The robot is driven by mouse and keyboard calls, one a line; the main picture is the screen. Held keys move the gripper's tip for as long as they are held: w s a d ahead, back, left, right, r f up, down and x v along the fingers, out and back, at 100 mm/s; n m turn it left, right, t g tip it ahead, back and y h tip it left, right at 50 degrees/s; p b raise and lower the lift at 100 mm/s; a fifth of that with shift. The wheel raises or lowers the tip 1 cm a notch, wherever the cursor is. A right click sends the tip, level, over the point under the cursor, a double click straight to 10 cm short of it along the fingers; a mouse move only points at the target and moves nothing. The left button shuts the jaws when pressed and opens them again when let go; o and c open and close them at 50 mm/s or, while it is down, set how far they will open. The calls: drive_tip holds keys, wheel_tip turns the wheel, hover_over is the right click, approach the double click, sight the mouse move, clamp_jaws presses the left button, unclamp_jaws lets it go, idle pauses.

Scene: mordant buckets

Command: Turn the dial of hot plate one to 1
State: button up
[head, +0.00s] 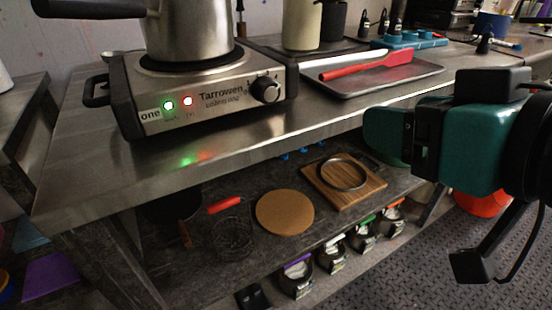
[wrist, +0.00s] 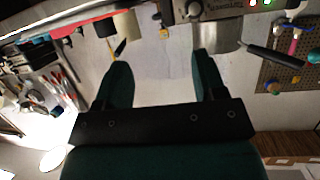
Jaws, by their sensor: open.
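Hot plate one (head: 210,112) stands at the left of the steel bench, marked "one" and "Tarrowen". Its black dial (head: 265,89) is on the right of the front panel; its setting is too small to read. A green and a red lamp glow on the panel. My gripper (head: 388,130) is in front of the bench, right of the dial and apart from it. In the wrist view its two green fingers (wrist: 163,78) are spread with nothing between them. That view is upside down, with the dial (wrist: 194,8) at the top edge, beyond the fingers.
A metal pot (head: 188,32) stands on the hot plate, its handle to the left. A tray (head: 425,80) with a red spatula (head: 368,66) lies to the right. A lower shelf holds a cork disc (head: 285,213) and a wooden board (head: 335,195). The bench front edge lies below the dial.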

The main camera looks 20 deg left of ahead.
wheel_tip(320, 180, down, 4)
drive_tip(key=s+a+n+t+y+b, duration=0.1)
drive_tip(key=s+a+y+b, duration=0.15)
drive_tip(key=b, duration=0.35)
drive_tip(key=n+y+p, duration=0.1)
drive_tip(key=p, duration=1.1)
approach(271, 94)
drive_tip(key=shift+t, duration=0.3)
drive_tip(key=p+x, duration=0.5)
drive_tip(key=x, duration=0.2)
drive_tip(key=shift+s, duration=0.1)
drive_tip(key=shift+y+p+x, duration=0.25)
drive_tip(key=shift+p+x, duration=0.2)
drive_tip(key=shift+x, duration=0.45)
drive_tip(key=shift+f, duration=0.2)
drive_tip(key=c, duration=0.9)
